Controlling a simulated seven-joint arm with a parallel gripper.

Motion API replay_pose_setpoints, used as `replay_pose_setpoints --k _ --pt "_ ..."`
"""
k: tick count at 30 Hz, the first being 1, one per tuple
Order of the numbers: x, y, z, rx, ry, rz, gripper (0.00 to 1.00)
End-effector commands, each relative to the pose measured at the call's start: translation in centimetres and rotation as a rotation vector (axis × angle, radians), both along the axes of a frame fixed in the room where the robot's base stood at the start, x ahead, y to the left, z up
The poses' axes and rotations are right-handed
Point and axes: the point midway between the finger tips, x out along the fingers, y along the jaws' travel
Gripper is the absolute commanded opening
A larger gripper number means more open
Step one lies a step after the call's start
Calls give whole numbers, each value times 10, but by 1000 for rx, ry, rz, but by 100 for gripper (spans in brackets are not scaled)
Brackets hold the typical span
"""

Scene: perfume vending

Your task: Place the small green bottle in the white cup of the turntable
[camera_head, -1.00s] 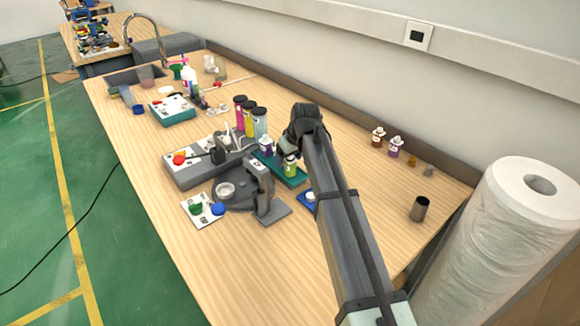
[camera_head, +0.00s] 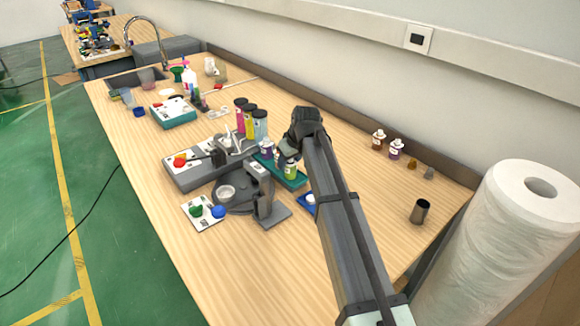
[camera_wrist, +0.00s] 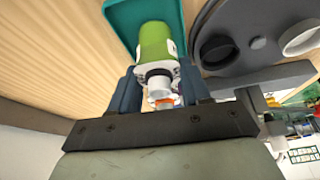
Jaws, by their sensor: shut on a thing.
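The small green bottle (camera_head: 291,171) stands upright at the teal tray (camera_head: 299,182); I cannot tell whether it touches the tray. My gripper (camera_head: 285,162) is shut on it, with a dark blue finger on either side. In the wrist view the bottle (camera_wrist: 154,42) sits between the fingers of the gripper (camera_wrist: 160,82), its pale neck and dark cap end towards the palm. The dark grey turntable (camera_head: 236,208) lies left of the tray, with the white cup (camera_head: 226,191) on it. The turntable also shows at the upper right of the wrist view (camera_wrist: 240,22).
A purple-labelled bottle (camera_head: 267,149) stands beside the gripper, with tall coloured bottles (camera_head: 250,122) behind. A grey upright part (camera_head: 265,196) rises between tray and turntable. A white card with green and blue pieces (camera_head: 199,215) lies in front.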

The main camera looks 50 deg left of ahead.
Motion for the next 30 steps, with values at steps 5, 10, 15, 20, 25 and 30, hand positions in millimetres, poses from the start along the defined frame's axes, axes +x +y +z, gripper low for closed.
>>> replay_pose_setpoints --k 5,10,15,20,25,30 --pt "0 1 9 2 -1 0 12" --pt "1 1 35 2 -1 0 12" --pt "1 1 65 2 -1 1 12" --pt "1 1 86 0 0 1 12" --pt "-11 6 99 0 -1 15 12" --pt "-56 26 100 -1 0 69 12"
